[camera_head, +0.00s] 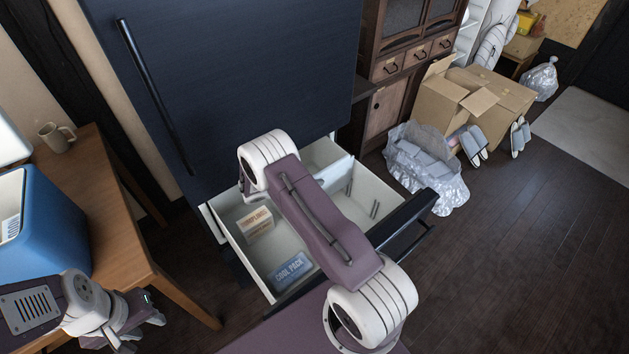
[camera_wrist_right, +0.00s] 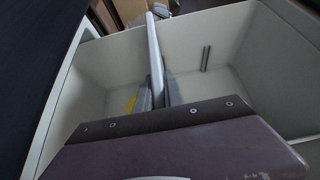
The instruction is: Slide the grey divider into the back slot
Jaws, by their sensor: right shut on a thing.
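The pale grey divider (camera_head: 335,173) shows right of my right arm, above or in the rear of the open drawer (camera_head: 397,192). In the right wrist view the divider (camera_wrist_right: 155,55) is a thin upright panel between the fingers of my right gripper (camera_wrist_right: 157,94), which is shut on it. Its lower edge is hidden, so I cannot tell whether it sits in a slot. Paired slot rails (camera_head: 375,208) show on the drawer's right wall; one pair (camera_wrist_right: 206,58) shows in the wrist view. My left gripper (camera_head: 146,329) is open and empty by the wooden table.
A dumplings box (camera_head: 255,224) and a blue cool pack (camera_head: 292,270) lie in the drawer's front left part. The dark fridge (camera_head: 235,80) rises behind it. A blue cooler (camera_head: 45,235) and a mug (camera_head: 57,137) stand on the table (camera_head: 105,215). Bags and cartons (camera_head: 470,100) stand right.

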